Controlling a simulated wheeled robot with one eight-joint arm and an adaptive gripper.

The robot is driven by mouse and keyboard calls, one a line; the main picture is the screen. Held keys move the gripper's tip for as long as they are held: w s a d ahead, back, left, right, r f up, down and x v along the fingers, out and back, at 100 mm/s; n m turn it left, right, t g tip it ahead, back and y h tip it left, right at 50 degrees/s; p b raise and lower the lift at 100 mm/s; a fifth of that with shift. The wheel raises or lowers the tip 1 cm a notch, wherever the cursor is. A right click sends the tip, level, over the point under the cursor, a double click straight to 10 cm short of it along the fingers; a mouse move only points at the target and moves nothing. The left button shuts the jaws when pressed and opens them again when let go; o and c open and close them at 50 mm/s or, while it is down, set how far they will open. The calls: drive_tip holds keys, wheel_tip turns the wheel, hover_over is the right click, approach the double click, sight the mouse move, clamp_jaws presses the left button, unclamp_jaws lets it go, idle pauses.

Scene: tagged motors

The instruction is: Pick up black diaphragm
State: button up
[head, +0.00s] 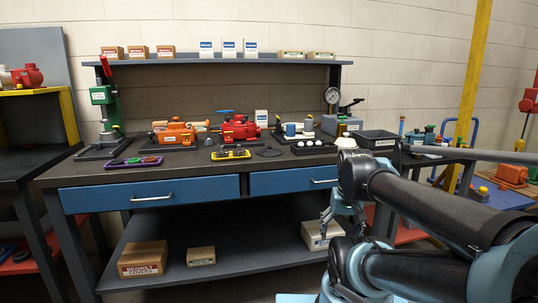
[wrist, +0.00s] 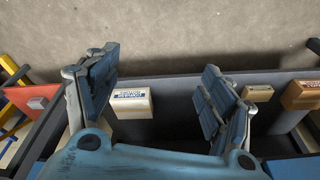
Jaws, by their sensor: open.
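A flat black ring-like piece (head: 268,152) lies on the dark workbench top (head: 200,172), right of a yellow tray (head: 231,155). It may be the black diaphragm, but it is too small to be sure. My gripper (head: 343,222) is in front of the bench's right part, below the top's level, pointing down. In the wrist view my gripper (wrist: 160,65) has its fingers spread with nothing between them. No diaphragm shows in the wrist view.
A white box (wrist: 130,102) and brown boxes (head: 143,258) sit on the lower shelf. Red and orange motors (head: 238,128), a green press (head: 104,98), a black bin (head: 377,140) and a white ball tray (head: 313,148) stand on the bench. The bench's front middle is fairly clear.

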drive_tip(key=w+a+r+m+y, duration=0.1)
drive_tip(key=w+a+r+m, duration=0.3)
drive_tip(key=w+r, duration=0.6)
wheel_tip(320, 180, up, 21)
drive_tip(key=m+y, duration=0.3)
drive_tip(key=m, duration=1.4)
hover_over(269, 149)
drive_tip(key=s+d, duration=0.1)
drive_tip(key=d, duration=0.6)
drive_tip(key=shift+g, duration=0.5)
drive_tip(key=x, duration=1.6)
drive_tip(key=shift+w+a+f, duration=0.1)
drive_tip(key=shift+a, duration=0.1)
drive_tip(key=c, duration=1.5)
